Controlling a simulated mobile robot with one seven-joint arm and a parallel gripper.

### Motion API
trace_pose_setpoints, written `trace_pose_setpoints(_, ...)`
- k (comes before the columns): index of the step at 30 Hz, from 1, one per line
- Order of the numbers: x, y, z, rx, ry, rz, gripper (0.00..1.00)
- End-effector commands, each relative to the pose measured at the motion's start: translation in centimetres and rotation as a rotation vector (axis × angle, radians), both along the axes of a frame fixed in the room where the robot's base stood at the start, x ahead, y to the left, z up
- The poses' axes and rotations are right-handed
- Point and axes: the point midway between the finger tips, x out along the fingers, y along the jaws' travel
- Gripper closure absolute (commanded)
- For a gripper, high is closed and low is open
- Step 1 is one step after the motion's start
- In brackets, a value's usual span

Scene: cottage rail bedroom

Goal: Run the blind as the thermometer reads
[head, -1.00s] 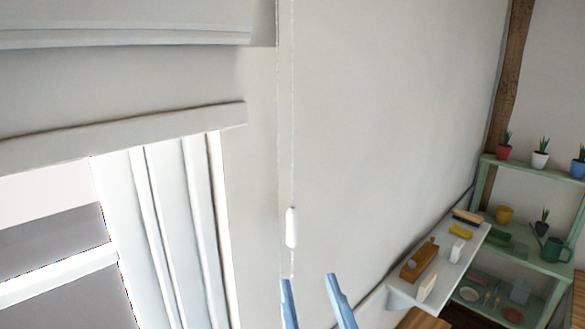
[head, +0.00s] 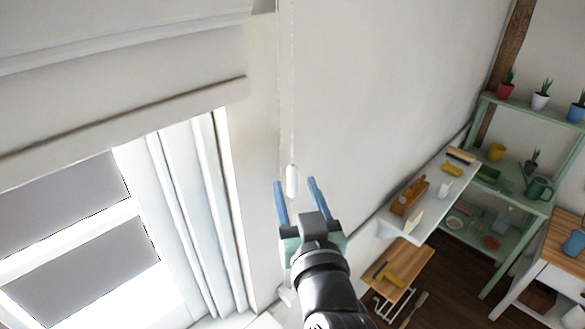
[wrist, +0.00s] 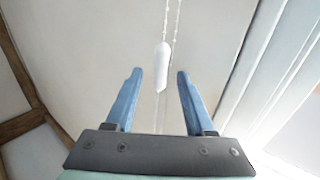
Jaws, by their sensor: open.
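A white pull-cord knob (head: 291,181) hangs on a thin beaded cord (head: 288,110) against the pale wall, right of the window. The blind (head: 110,70) is a pale cloth in folds at the upper left, its lower edge above the white window frame. My gripper (head: 295,182) is open and empty. In the head view the knob shows between its fingertips. In the wrist view the knob (wrist: 162,65) shows just beyond the blue fingers, between their lines, and I see no finger touching it. I see no thermometer in these frames.
A pale wall shelf (head: 436,205) with several small items juts out right of my gripper. A green shelf unit (head: 545,205) with potted plants stands farther right. A wooden stool-like stand (head: 405,262) is below. The wall around the cord is clear.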

Motion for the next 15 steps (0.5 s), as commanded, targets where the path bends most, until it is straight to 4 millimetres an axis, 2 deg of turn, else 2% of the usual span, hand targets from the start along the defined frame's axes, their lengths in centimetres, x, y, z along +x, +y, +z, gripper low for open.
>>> trace_pose_setpoints(6, 2.6, 0.6, 0.2, 0.001, 0.0, 0.002, 0.46)
trace_pose_setpoints(15, 3.5, 0.8, 0.0, 0.0, -0.001, 0.001, 0.46)
